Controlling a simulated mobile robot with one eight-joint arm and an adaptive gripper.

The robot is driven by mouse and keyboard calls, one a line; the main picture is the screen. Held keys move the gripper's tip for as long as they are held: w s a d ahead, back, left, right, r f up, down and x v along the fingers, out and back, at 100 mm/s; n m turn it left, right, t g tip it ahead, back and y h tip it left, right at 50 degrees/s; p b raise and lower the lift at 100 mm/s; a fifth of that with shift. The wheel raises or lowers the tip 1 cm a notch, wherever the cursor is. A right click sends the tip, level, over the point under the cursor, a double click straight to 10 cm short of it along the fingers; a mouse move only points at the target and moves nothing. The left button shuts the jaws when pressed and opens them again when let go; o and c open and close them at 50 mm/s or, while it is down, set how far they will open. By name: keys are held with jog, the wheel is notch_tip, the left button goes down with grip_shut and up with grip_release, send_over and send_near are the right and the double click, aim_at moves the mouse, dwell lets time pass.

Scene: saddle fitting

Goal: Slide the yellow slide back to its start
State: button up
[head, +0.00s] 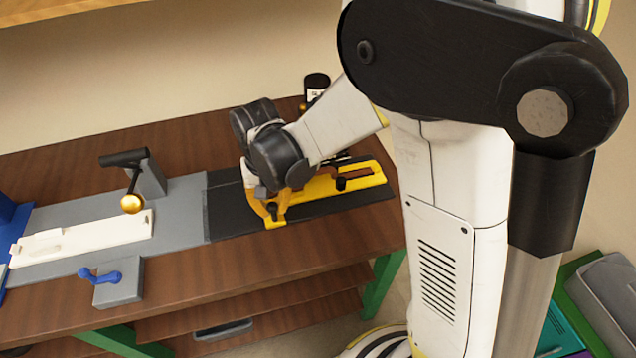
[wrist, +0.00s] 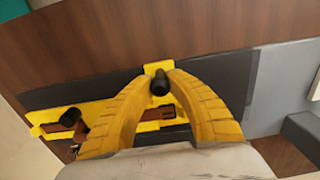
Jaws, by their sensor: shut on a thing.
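The yellow slide (head: 330,190) is a flat slotted piece lying on a black strip (head: 350,205) at the right part of the table. It also shows in the wrist view (wrist: 100,107), partly behind my fingers. It has a black knob (wrist: 160,84) near one end and a darker peg (wrist: 70,117) near the other. My gripper (wrist: 160,76) has its two yellow fingers closed around the black knob, one on each side. In the head view my wrist and arm cover most of the gripper (head: 266,204) and part of the slide.
A grey plate (head: 185,212) adjoins the black strip on the left. A dark jar (head: 316,86) stands behind my wrist.

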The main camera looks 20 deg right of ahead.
jog(key=shift+a, duration=0.9)
jog(key=shift+w+a+b, duration=0.15)
jog(key=shift+a+b, duration=0.15)
jog(key=shift+a, duration=2.85)
jog(key=shift+w+a+b, duration=0.1)
jog(key=shift+a+b, duration=0.2)
jog(key=shift+a, duration=2.8)
jog(key=shift+o, duration=0.4)
jog(key=shift+o, duration=0.4)
jog(key=shift+a, duration=0.15)
jog(key=o, duration=0.7)
jog(key=shift+a, duration=0.15)
jog(key=shift+r, duration=0.1)
